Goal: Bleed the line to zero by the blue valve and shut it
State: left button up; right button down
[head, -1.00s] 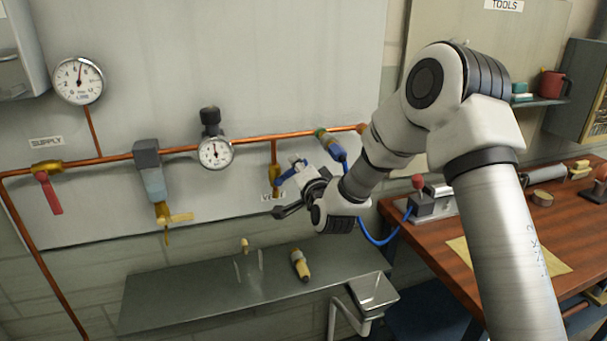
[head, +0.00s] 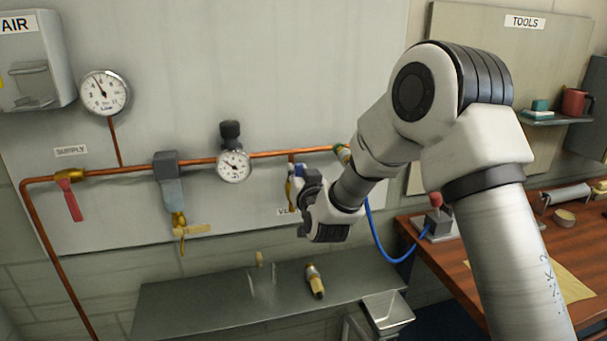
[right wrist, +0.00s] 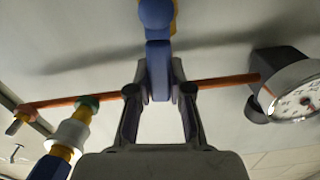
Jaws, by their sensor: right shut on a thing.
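The blue valve's handle (head: 299,171) is on the short branch below the copper line, above a partly hidden label. My right gripper (head: 303,190) is at it and hides much of it. In the right wrist view my right gripper (right wrist: 159,91) has one finger on each side of the blue handle (right wrist: 158,70) and is shut on it. The small round gauge (head: 234,166) on the line has its needle toward the upper left; its figures are too small to read. The large supply gauge (head: 105,92) also points up and left. My left gripper is not in view.
The red supply lever (head: 70,197) hangs down at left. A filter unit (head: 172,190) sits between it and the small gauge. A blue hose (head: 397,258) loops toward the wooden bench (head: 450,280). A grey shelf (head: 215,303) below holds a brass-and-black fitting (head: 315,280).

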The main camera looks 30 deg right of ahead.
jog(key=shift+a+n, duration=0.45)
jog(key=shift+n, duration=0.35)
jog(key=c, duration=1)
grip_release()
jog(key=shift+c, duration=0.2)
jog(key=shift+s, duration=0.1)
jog(key=v, duration=1.1)
jog(key=shift+s, duration=0.35)
jog(key=shift+a, duration=0.1)
